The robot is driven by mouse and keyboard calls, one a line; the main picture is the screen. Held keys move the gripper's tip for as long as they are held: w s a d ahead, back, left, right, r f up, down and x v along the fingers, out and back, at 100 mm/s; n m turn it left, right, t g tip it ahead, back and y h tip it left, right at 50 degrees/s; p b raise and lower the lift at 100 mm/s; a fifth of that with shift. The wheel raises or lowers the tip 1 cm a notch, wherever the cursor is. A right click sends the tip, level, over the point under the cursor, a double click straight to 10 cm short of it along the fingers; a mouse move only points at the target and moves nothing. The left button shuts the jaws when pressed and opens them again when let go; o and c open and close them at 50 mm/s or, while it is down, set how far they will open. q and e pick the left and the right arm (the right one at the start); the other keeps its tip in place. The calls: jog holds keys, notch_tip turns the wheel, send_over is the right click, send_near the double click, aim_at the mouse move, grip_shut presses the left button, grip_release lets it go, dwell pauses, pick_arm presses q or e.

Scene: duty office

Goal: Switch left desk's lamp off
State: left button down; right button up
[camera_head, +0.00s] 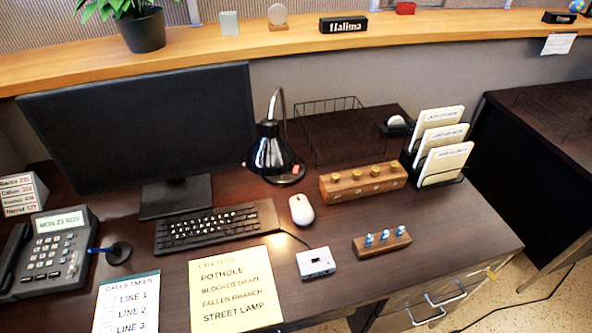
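A black desk lamp (271,150) with a glossy shade and a thin curved neck stands on the dark wooden desk (240,220), right of the monitor. Its shade points down over its round base. A small reddish part (295,170) shows at the right of the base; I cannot tell if it is the switch. The inside of the shade is hidden, so I cannot clearly tell whether the bulb is lit. Neither of my grippers is in view.
A monitor (140,125), keyboard (218,225), white mouse (301,209) and wooden peg block (362,183) surround the lamp. A wire tray (335,130) is behind it. A small white box (316,263) and a card rack (440,150) lie to the right. A phone (50,250) is at the left.

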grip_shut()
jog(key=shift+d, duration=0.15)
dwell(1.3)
